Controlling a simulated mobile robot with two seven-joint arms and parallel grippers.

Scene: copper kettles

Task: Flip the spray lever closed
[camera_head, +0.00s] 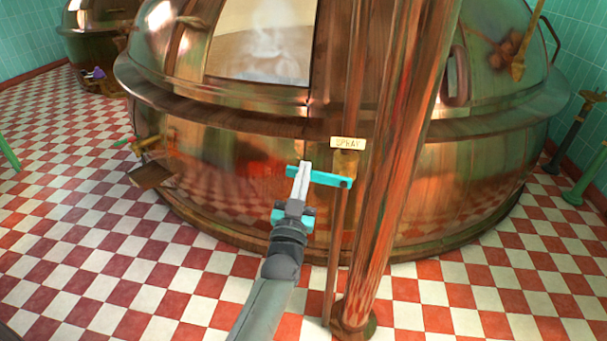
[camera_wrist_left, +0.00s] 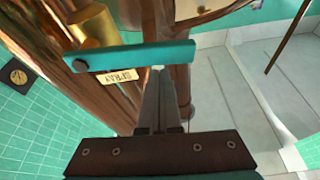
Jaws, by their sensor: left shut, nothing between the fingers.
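The teal spray lever (camera_head: 328,179) sticks out to the left, nearly level, from its pivot on a thin copper pipe below the SPRAY plate (camera_head: 348,143). In the wrist view the lever (camera_wrist_left: 140,56) crosses above the fingertips, with the plate (camera_wrist_left: 118,76) beside it. My left gripper (camera_head: 304,167) is shut and empty. Its fingertips overlap the lever's free-end half in the head view. In the wrist view the fingertips (camera_wrist_left: 157,72) end at the lever's edge; I cannot tell whether they touch. My right gripper is not in view.
A large copper kettle (camera_head: 225,165) fills the area behind the lever. A thick copper pipe (camera_head: 385,190) stands just right of the lever. The checkered floor (camera_head: 110,255) is open at the left. Green posts (camera_head: 578,145) stand at the far right.

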